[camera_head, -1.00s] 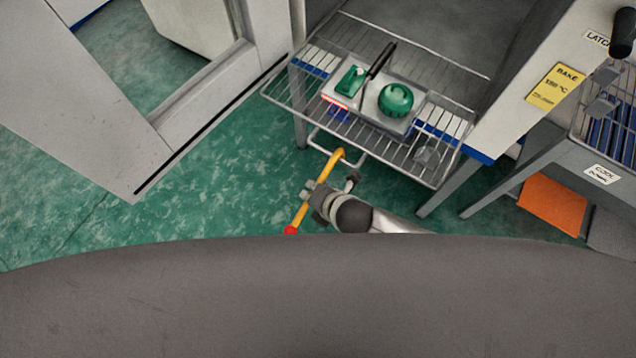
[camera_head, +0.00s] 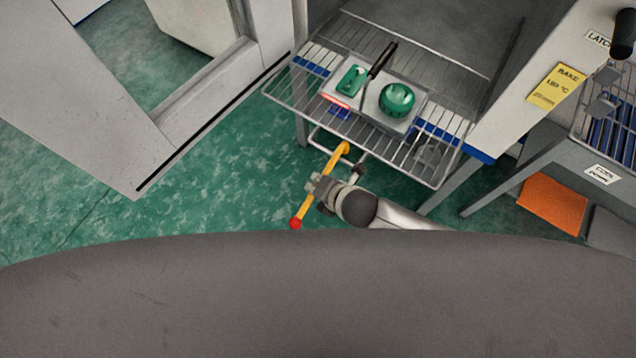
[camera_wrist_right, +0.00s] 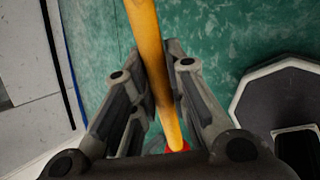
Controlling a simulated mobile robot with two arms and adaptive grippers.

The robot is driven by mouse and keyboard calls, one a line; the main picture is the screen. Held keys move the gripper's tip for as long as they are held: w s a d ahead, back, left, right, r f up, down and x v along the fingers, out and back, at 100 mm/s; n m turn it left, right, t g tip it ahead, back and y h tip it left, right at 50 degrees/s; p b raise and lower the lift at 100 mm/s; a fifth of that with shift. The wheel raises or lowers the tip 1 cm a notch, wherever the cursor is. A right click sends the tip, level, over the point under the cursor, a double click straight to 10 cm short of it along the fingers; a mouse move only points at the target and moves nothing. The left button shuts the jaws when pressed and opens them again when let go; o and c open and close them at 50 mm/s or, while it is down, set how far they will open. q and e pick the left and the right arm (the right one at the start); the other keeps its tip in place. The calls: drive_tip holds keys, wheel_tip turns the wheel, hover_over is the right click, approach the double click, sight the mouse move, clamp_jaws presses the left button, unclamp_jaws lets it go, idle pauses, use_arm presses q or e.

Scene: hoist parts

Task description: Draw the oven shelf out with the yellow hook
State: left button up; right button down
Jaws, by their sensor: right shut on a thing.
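The oven shelf (camera_head: 290,92) is a wire rack standing out of the oven mouth, with a wire loop handle (camera_head: 318,143) at its front edge. The yellow hook (camera_head: 331,170) is a rod with a red end. Its far end lies at the loop handle; I cannot tell for sure whether it is caught on it. My right gripper (camera_head: 318,190) is shut around the rod, near the red end. In the right wrist view, the yellow rod (camera_wrist_right: 155,60) runs between both fingers (camera_wrist_right: 165,100). My left gripper is not in view.
On the shelf lies a metal tray (camera_head: 372,108) with a green round pot (camera_head: 397,98), a green block (camera_head: 351,80) and a dark-handled tool. The open oven door (camera_head: 75,90) stands at left. A side rack (camera_head: 610,120) and an orange mat (camera_head: 553,205) are at right. Green floor is clear at left.

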drive_tip(key=shift+r, duration=3.8)
drive_tip(key=s+a+r, duration=0.2)
drive_tip(key=s+a, duration=0.3)
drive_tip(key=s, duration=0.3)
drive_tip(key=shift+s+a, duration=0.2)
drive_tip(key=shift+a, duration=0.15)
